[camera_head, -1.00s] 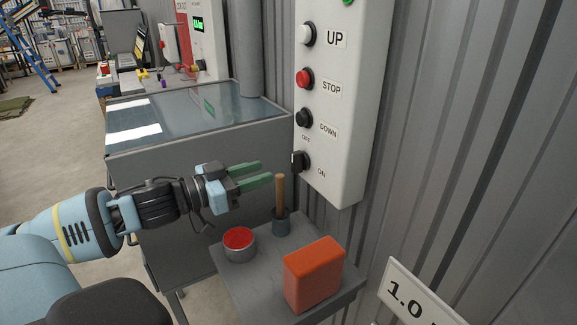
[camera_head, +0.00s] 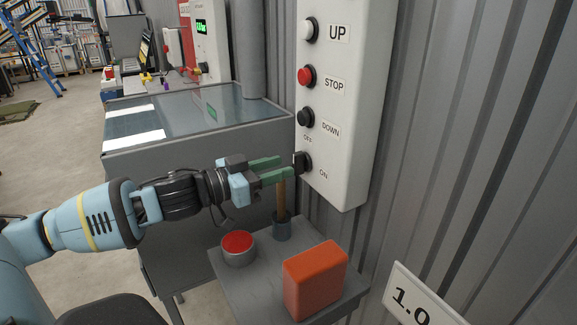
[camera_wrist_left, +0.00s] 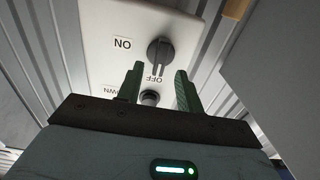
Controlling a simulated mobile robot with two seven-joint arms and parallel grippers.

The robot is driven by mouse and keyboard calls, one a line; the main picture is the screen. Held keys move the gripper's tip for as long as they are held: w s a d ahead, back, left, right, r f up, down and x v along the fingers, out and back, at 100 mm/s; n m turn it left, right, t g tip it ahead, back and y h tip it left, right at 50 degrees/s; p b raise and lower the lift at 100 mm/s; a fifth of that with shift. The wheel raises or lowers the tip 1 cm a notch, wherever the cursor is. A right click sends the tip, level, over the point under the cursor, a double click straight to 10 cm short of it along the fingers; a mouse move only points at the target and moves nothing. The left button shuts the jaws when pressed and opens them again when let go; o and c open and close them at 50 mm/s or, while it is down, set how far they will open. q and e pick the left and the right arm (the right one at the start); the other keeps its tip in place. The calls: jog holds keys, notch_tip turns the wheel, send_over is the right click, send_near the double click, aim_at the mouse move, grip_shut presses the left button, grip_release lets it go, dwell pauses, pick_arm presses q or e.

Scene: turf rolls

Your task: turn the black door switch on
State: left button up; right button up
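The black door switch (camera_head: 301,162) is a rotary knob low on the white control panel (camera_head: 345,120), with OFF above it and ON at its lower right. In the left wrist view the knob (camera_wrist_left: 160,52) has its grip bar roughly in line with the OFF label; ON is to its left. My left gripper (camera_head: 287,166) is open, its green fingers pointing at the knob from close by. In the left wrist view the fingertips (camera_wrist_left: 158,73) are spread to either side of the knob's line, with nothing between them. My right gripper is not in view.
Above the switch are a black DOWN button (camera_head: 305,117), a red STOP button (camera_head: 306,76) and a white UP button (camera_head: 310,29). Below the gripper, a grey stand (camera_head: 255,285) holds a red-topped can (camera_head: 238,248), an orange block (camera_head: 315,279) and a wooden handle in a cup (camera_head: 282,228).

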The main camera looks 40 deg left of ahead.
aim_at(294, 162)
pick_arm(q)
jog(key=shift+x, duration=0.95)
jog(key=shift+w+d, duration=0.2)
jog(key=shift+w, duration=0.35)
grip_shut()
